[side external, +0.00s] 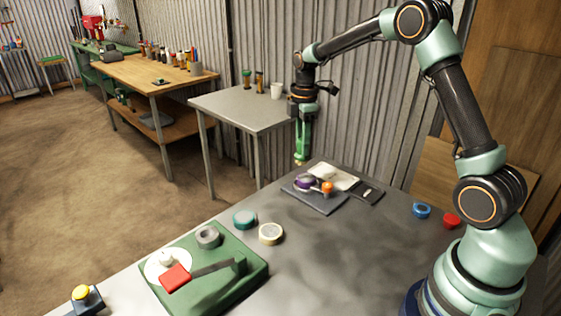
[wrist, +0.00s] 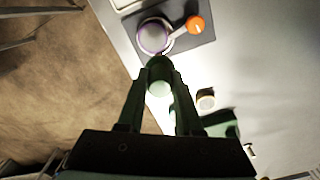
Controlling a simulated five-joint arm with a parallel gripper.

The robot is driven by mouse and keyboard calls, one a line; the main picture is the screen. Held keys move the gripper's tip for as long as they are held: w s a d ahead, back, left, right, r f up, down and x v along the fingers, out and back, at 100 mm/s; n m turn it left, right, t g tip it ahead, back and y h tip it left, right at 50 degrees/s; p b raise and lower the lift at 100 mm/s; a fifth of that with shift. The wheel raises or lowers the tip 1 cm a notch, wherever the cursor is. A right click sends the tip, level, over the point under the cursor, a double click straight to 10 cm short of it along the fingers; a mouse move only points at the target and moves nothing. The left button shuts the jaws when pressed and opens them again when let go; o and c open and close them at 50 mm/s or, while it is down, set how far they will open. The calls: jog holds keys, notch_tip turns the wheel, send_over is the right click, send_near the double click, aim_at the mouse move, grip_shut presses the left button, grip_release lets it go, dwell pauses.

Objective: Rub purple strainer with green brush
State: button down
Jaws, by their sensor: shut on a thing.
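The purple strainer (side external: 306,183) lies on a dark grey mat (side external: 322,203) near the table's far edge. In the wrist view, the strainer (wrist: 154,37) shows as a purple ring with a pale middle. A round orange piece (wrist: 195,24) lies on its right, with a short bar between them. My gripper (side external: 302,140) points down above the mat, up and slightly left of the strainer in the side view. It is shut on the green brush (wrist: 159,70), whose pale tip (side external: 298,162) hangs clear of the strainer. The fingers hide part of the brush.
A white tray (side external: 334,176) and a dark flat item (side external: 369,193) lie behind and right of the mat. The table's middle right is clear.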

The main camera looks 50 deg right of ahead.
aim_at(302, 160)
jog(key=shift+f, duration=3.1)
jog(key=shift+w+d+r, duration=0.1)
jog(key=shift+d, duration=0.9)
jog(key=shift+w+d+r, duration=0.1)
jog(key=shift+d+r, duration=0.05)
jog(key=shift+d, duration=0.9)
jog(key=shift+w+d+r, duration=0.1)
jog(key=shift+d, duration=0.9)
jog(key=a, duration=0.6)
jog(key=shift+s+a+r, duration=0.25)
jog(key=shift+s, duration=0.1)
jog(key=shift+d+f, duration=0.15)
jog(key=shift+f, duration=0.1)
jog(key=shift+r, duration=3.5)
jog(key=shift+f, duration=0.2)
